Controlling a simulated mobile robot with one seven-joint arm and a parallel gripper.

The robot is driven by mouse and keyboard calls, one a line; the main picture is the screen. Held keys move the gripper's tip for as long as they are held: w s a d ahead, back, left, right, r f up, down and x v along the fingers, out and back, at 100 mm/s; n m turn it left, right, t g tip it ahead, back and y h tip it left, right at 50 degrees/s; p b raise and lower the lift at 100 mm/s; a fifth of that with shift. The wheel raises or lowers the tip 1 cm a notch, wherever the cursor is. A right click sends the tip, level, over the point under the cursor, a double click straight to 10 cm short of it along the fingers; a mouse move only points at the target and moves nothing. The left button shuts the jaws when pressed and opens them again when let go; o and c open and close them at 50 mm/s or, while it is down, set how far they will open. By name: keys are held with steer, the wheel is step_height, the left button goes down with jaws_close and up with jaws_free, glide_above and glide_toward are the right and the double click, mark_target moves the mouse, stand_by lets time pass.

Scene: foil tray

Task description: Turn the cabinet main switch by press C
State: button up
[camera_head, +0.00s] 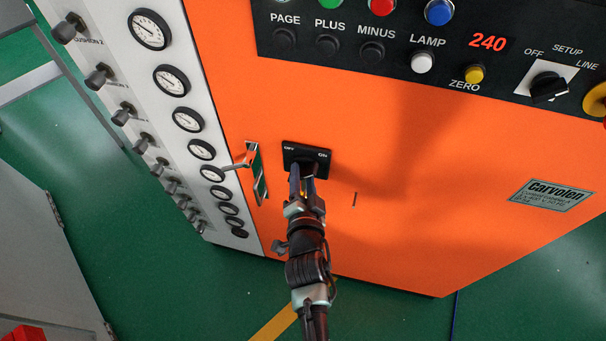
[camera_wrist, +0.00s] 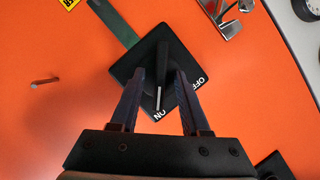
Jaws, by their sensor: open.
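The cabinet main switch (camera_head: 306,152) is a black plate marked OFF and ON on the orange cabinet front, partly hidden by my gripper (camera_head: 303,178) in the head view. In the wrist view the black plate (camera_wrist: 125,72) appears turned, with a black knob (camera_wrist: 163,55) standing out from it. The knob's white line points towards the ON mark. My gripper (camera_wrist: 160,72) is open, with one finger on each side of the knob. I cannot tell whether either finger touches it.
A metal lever handle (camera_head: 243,161) sticks out close to the left of the switch; it also shows in the wrist view (camera_wrist: 230,18). A small peg (camera_head: 355,198) stands to the right. Gauges (camera_head: 212,173) line the left panel. A black button panel (camera_head: 310,58) is above.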

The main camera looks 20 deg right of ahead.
steer(key=shift+w+d, duration=0.1)
steer(key=shift+w, duration=0.15)
jaws_close()
steer(key=shift+f+b, duration=0.1)
steer(key=shift+b, duration=0.2)
steer(key=n+g+h+b, duration=0.1)
steer(key=n+b, duration=0.1)
steer(key=b, duration=0.1)
steer(key=shift+n, duration=0.4)
steer(key=n+g+h+b, duration=0.1)
steer(key=b, duration=0.1)
steer(key=n+g+h+b, duration=0.1)
steer(key=n, duration=0.1)
steer(key=shift+w+a+n+b, duration=0.2)
steer(key=shift+n+b, duration=0.1)
steer(key=shift+b, duration=0.1)
steer(key=n+g+h+b, duration=0.1)
steer(key=n+h+b, duration=0.1)
steer(key=n, duration=0.1)
steer(key=shift+a+n+b, duration=0.15)
steer(key=shift+n+b, duration=0.15)
steer(key=shift+b, duration=0.1)
steer(key=shift+n+g+h+b, duration=0.4)
steer(key=shift+n+h+b, duration=0.35)
steer(key=shift+n, duration=0.35)
